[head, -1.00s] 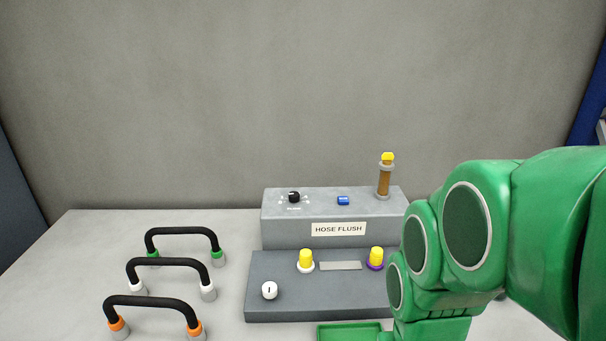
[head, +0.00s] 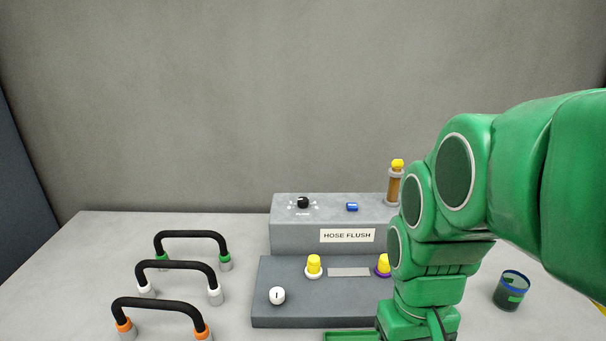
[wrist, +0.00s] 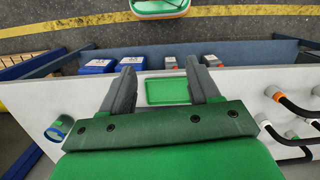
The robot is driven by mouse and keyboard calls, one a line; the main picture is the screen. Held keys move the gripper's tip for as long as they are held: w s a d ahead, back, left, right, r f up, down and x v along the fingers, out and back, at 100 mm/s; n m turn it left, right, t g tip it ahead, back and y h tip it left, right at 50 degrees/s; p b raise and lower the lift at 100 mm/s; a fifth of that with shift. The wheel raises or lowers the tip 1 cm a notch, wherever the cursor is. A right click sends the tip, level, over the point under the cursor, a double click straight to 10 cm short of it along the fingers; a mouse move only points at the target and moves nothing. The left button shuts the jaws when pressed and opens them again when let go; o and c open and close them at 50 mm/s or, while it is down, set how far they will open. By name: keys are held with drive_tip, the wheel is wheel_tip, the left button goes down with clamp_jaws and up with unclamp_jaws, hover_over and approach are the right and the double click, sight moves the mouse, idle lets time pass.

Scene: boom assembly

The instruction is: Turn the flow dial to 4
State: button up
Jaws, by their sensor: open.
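A black dial (head: 303,202) with small marks around it sits on top of the grey unit labelled HOSE FLUSH (head: 347,235). Its numbers and pointer are too small to read. A white knob (head: 277,296) with a dark line sits on the lower front step. My gripper (wrist: 162,66) is open in the wrist view, with its fingers apart and nothing between them but the view of the green tray below. It is away from the dial, which is not seen in the wrist view. In the head view only my green arm shows, to the right of the dial.
Two yellow-capped fittings (head: 314,266) stand on the front step. A blue part (head: 352,207) and an amber cylinder (head: 395,185) are on top. Several black hose loops (head: 190,237) stand at left. A green tray (wrist: 167,91) and dark cup (head: 511,290) are on the bench.

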drive_tip(key=w+a+r+n, duration=0.1)
drive_tip(key=w+r+n, duration=0.15)
drive_tip(key=w, duration=0.65)
drive_tip(key=w+a+r+n, duration=0.15)
drive_tip(key=w+r, duration=0.25)
drive_tip(key=w, duration=0.4)
drive_tip(key=n+t, duration=0.2)
drive_tip(key=n, duration=1.2)
hover_over(303, 199)
drive_tip(key=s, duration=0.1)
drive_tip(key=f, duration=0.4)
drive_tip(key=shift+d, duration=0.35)
drive_tip(key=shift+w+a+f, duration=0.35)
drive_tip(key=shift+w+f, duration=0.05)
drive_tip(key=shift+f, duration=0.2)
drive_tip(key=shift+f, duration=3.8)
drive_tip(key=c, duration=1)
